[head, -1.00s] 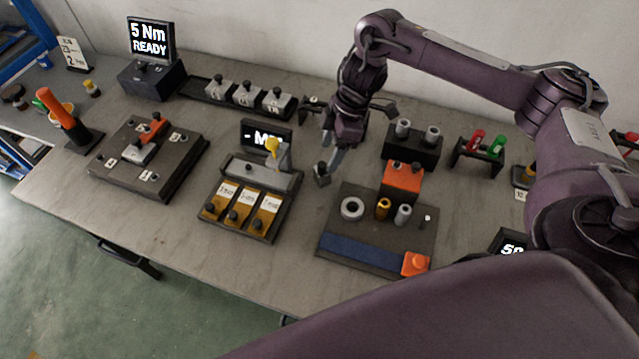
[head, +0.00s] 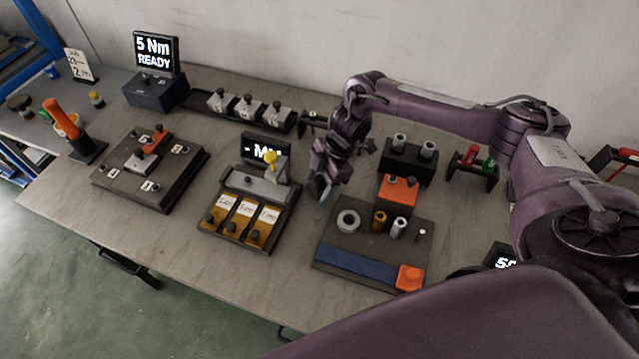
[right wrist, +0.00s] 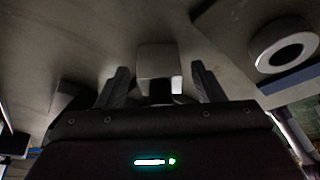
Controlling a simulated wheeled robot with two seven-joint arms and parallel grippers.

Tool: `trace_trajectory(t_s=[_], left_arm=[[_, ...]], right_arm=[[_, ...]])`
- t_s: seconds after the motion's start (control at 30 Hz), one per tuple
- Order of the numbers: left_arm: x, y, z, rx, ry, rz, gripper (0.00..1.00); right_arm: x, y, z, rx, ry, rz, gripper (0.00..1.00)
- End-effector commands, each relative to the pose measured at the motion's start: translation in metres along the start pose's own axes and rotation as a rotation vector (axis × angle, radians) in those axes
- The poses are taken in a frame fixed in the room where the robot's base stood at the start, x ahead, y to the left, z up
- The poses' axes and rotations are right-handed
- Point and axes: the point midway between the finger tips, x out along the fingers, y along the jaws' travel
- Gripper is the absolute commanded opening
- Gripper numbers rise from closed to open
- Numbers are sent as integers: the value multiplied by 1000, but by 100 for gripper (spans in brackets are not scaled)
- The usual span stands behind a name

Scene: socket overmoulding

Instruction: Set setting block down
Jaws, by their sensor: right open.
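In the right wrist view a small grey setting block (right wrist: 158,60) with a dark knob stands between the two fingers of my right gripper (right wrist: 160,82). The fingers are spread, with a gap on each side of the block. In the head view my right gripper (head: 320,184) points down, low over the table between the drawer-like station and the dark fixture board; its fingers mostly hide the block there. My left gripper is not in view.
The dark fixture board (head: 330,252) with a ring and sleeves lies just right of the gripper. The station with yellow labelled slots (head: 205,226) is to the left. A rack of grey knobbed blocks (head: 245,109) stands behind. Bare table (head: 290,275) shows in front.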

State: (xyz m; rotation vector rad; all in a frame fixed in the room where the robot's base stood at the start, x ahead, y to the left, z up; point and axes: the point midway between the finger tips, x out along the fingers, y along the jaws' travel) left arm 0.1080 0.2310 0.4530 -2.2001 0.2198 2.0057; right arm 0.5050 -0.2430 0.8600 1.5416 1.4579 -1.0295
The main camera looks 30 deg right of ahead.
Motion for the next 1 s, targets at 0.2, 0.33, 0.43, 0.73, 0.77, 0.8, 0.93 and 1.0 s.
trace_trajectory(t_s=[0.2,0.33,0.43,0.73,0.77,0.8,0.93,1.0], left_arm=[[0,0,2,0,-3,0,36],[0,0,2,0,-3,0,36],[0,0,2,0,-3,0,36],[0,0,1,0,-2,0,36],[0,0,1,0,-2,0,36],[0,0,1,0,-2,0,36],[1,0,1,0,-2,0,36],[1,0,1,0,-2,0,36]], right_arm=[[1,0,0,1,-1,0,59],[0,0,0,1,-1,0,42],[0,0,0,1,-1,0,29],[0,1,0,1,1,2,0],[0,1,0,1,1,2,0],[0,1,0,1,1,2,0],[-2,1,-1,0,1,2,0],[-6,1,-3,0,2,3,0]])
